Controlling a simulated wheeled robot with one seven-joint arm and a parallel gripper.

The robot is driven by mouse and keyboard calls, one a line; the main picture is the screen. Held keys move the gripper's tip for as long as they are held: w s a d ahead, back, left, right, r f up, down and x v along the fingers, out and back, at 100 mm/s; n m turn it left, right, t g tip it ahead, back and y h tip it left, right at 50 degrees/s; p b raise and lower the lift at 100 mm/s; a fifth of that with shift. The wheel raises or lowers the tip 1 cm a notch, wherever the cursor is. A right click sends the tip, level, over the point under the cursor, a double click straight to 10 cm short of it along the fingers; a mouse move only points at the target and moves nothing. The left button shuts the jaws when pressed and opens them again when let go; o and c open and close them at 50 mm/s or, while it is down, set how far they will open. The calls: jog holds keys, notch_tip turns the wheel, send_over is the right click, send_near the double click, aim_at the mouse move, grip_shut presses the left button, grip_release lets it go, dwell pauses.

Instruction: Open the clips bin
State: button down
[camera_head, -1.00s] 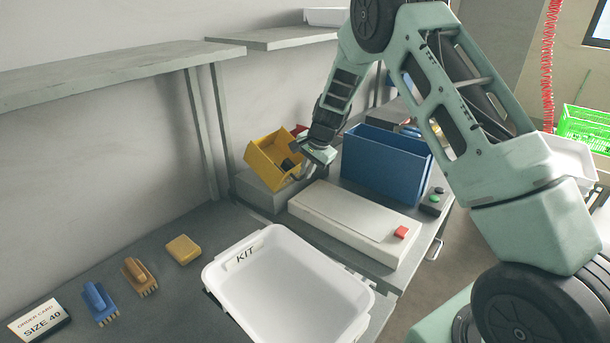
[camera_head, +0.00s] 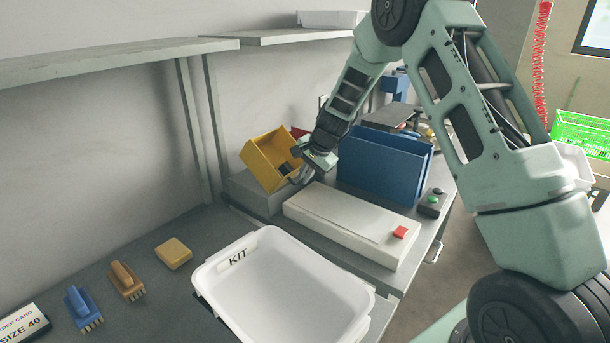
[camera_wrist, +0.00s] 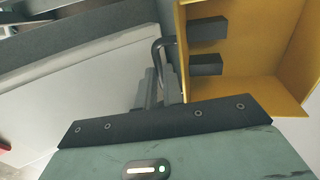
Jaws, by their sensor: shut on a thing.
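A yellow bin (camera_head: 262,160) is tilted on a grey block near the wall, its open side facing out. My gripper (camera_head: 304,174) is at the bin's right front edge. The exact grip contact is partly hidden.
A white flat box (camera_head: 345,222) with a red button lies in front of my gripper. A blue bin (camera_head: 385,165) stands to its right. A white KIT tray (camera_head: 285,290) is in the foreground. Brushes and a yellow block (camera_head: 173,253) lie left. A shelf (camera_head: 100,68) overhangs the left side.

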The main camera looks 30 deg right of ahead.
jog(key=shift+s+d+f, duration=0.25)
jog(key=shift+s+f, duration=0.25)
jog(key=shift+f, duration=0.1)
jog(key=c, duration=1.8)
grip_release()
jog(key=shift+r, duration=0.1)
jog(key=shift+r, duration=0.15)
jog(key=b+v, duration=0.1)
jog(key=v, duration=1.6)
jog(key=shift+w+r, duration=0.15)
jog(key=shift+r, duration=0.15)
